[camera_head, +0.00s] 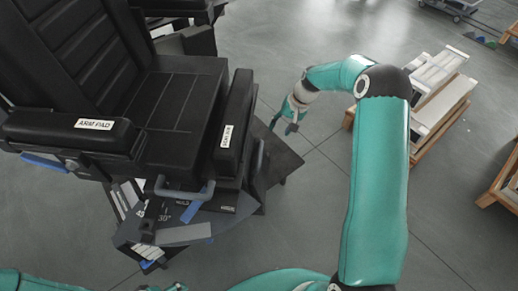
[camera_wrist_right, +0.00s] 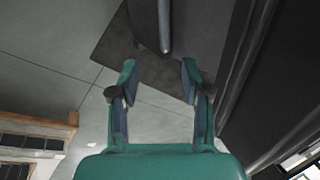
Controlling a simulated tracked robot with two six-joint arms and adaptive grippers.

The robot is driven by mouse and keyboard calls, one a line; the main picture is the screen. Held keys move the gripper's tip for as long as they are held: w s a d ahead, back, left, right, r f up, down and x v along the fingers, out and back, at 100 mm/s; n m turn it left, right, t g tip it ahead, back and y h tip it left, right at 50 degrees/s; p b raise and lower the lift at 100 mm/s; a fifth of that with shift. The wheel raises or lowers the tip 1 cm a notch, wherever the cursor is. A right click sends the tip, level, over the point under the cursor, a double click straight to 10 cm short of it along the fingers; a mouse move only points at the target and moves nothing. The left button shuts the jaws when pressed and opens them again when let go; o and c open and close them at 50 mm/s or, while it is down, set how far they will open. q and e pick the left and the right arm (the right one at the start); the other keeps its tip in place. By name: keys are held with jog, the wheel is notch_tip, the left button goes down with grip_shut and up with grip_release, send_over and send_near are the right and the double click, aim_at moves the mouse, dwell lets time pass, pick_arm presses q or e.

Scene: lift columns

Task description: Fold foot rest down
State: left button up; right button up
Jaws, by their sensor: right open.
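A black padded chair (camera_head: 175,100) fills the left of the head view. Its foot rest cannot be told apart with certainty; angled dark panels with grey and blue parts (camera_head: 180,235) show low at its near side. My right gripper (camera_head: 288,127) is beside the chair, right of the armrest labelled in white (camera_head: 235,125). In the right wrist view, my right gripper (camera_wrist_right: 158,72) is open, with nothing between its fingers. A dark part with a pale metal edge (camera_wrist_right: 165,28) lies just beyond the fingertips, apart from them. My left gripper is out of view.
A dark base plate (camera_head: 278,165) lies on the floor beside the chair. A grey loop handle (camera_head: 185,192) sticks out below the seat. Wooden pallets with pale boards (camera_head: 440,85) stand at the right. Grey floor between chair and pallets is free.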

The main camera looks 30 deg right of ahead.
aim_at(261, 152)
jog(key=x, duration=1)
jog(key=a+p+x, duration=0.1)
jog(key=x, duration=0.5)
jog(key=shift+w+r, duration=0.15)
jog(key=shift+w, duration=0.1)
jog(key=shift+c, duration=0.3)
jog(key=shift+d, duration=0.1)
grip_shut()
